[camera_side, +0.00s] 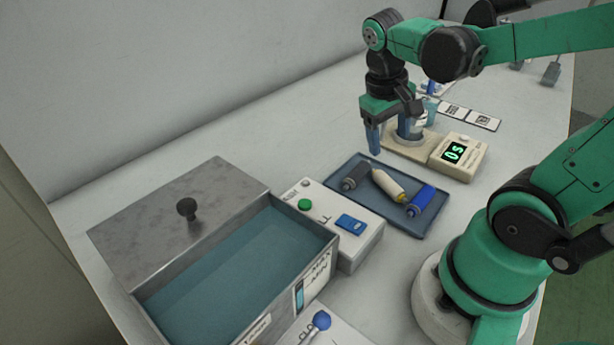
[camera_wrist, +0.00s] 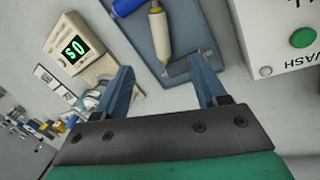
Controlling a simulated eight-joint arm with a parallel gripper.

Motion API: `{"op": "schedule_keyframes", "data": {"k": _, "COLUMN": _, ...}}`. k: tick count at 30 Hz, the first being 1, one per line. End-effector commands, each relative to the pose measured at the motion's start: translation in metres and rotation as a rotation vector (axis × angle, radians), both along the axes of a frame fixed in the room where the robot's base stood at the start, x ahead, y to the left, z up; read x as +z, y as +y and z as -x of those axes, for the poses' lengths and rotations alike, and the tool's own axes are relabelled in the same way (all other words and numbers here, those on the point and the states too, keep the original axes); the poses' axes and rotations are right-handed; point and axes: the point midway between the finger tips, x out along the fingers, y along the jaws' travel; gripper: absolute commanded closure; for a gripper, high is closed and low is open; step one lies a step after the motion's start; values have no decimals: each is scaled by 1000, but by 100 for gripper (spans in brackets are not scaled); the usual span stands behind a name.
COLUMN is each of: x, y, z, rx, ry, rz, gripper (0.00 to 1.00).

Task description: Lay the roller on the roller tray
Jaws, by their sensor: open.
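The blue-grey tray (camera_side: 412,222) lies flat on the table and holds three rollers side by side: a dark grey roller (camera_side: 357,174), a cream roller (camera_side: 387,184) and a blue roller (camera_side: 422,199). The tray also shows in the wrist view (camera_wrist: 189,27), with the cream roller (camera_wrist: 160,36), part of the blue one (camera_wrist: 127,6) and the dark one (camera_wrist: 187,66) beside a fingertip. My gripper (camera_side: 393,142) is open, with nothing seen between its fingers, above the tray's far edge. Its spread fingers (camera_wrist: 160,72) show in the wrist view.
A beige unit with a green display (camera_side: 460,153) stands beyond the tray, with a vessel partly behind my gripper. A wash box (camera_side: 343,222) with green and blue buttons sits at the tray's near left. A metal bath (camera_side: 240,268) with teal liquid stands in front.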

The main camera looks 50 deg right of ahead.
Motion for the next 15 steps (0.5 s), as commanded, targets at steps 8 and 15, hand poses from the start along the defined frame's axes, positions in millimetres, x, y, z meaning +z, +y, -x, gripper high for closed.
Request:
{"op": "schedule_keyframes", "data": {"k": 8, "x": 7, "y": 24, "z": -13, "rx": 114, "ry": -132, "rz": -19, "gripper": 35}}
{"op": "schedule_keyframes", "data": {"k": 15, "x": 10, "y": 92, "z": -46, "rx": 407, "ry": -553, "rz": -107, "gripper": 35}}
